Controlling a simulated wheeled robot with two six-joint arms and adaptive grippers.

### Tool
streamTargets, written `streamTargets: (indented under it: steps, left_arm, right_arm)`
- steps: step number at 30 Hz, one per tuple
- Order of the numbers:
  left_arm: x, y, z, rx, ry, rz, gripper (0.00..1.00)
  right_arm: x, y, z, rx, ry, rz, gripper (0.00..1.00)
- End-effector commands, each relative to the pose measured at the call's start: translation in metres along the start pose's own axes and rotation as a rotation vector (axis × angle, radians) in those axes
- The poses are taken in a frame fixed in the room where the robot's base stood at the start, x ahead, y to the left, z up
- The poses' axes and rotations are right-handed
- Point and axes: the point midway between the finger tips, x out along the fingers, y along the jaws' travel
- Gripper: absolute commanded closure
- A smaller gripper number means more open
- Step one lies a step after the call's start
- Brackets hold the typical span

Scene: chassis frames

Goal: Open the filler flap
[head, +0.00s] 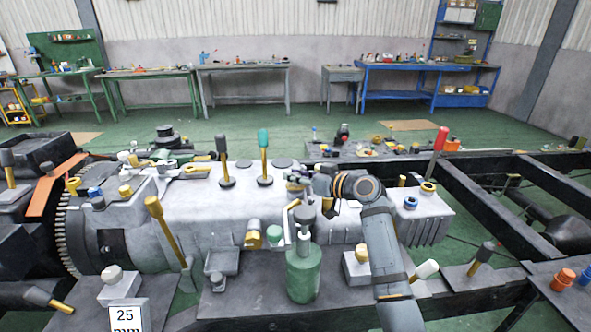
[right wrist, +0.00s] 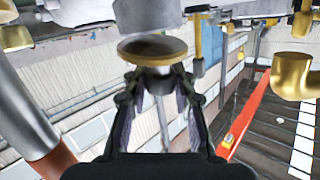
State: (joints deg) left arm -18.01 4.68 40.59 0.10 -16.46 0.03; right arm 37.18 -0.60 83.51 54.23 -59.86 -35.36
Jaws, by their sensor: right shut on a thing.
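My right gripper (head: 298,179) reaches left over the top of the grey gearbox casing (head: 330,195). In the right wrist view its fingers (right wrist: 158,88) close around a small grey part under a round brass-edged disc (right wrist: 152,49). This seems to be the filler flap, but its hinge and opening are hidden, so I cannot tell how far it is open. In the head view the gripper and my wrist cover the spot. My left gripper is not in view.
A green bottle (head: 303,272) stands in front of the casing, close to my right forearm. A teal-handled lever (head: 264,158) and a black-topped lever (head: 223,160) rise to the left. A red-handled lever (head: 436,152) stands to the right. Workbenches line the far wall.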

Motion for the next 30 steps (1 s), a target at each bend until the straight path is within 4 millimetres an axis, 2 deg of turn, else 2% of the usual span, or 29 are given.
streamTargets:
  steps: [8, 9, 14, 24, 26, 30]
  left_arm:
    - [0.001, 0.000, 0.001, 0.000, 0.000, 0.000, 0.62]
    - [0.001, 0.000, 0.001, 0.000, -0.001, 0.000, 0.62]
    - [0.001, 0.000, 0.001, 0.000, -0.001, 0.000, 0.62]
    - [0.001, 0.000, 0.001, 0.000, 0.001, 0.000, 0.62]
    - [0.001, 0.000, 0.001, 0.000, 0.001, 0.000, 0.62]
    - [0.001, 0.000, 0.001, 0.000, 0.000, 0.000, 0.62]
  right_arm:
    - [0.000, 0.001, 0.001, 0.000, -0.003, 0.001, 1.00]
    - [0.000, 0.001, 0.001, 0.000, -0.003, 0.001, 0.73]
    - [0.000, 0.001, 0.001, 0.000, -0.002, 0.001, 0.51]
    - [-0.003, 0.001, 0.000, -0.001, -0.001, 0.002, 0.50]
    - [-0.009, 0.002, 0.000, -0.001, 0.000, 0.003, 0.50]
    - [-0.039, 0.002, 0.002, -0.003, -0.003, 0.005, 0.50]
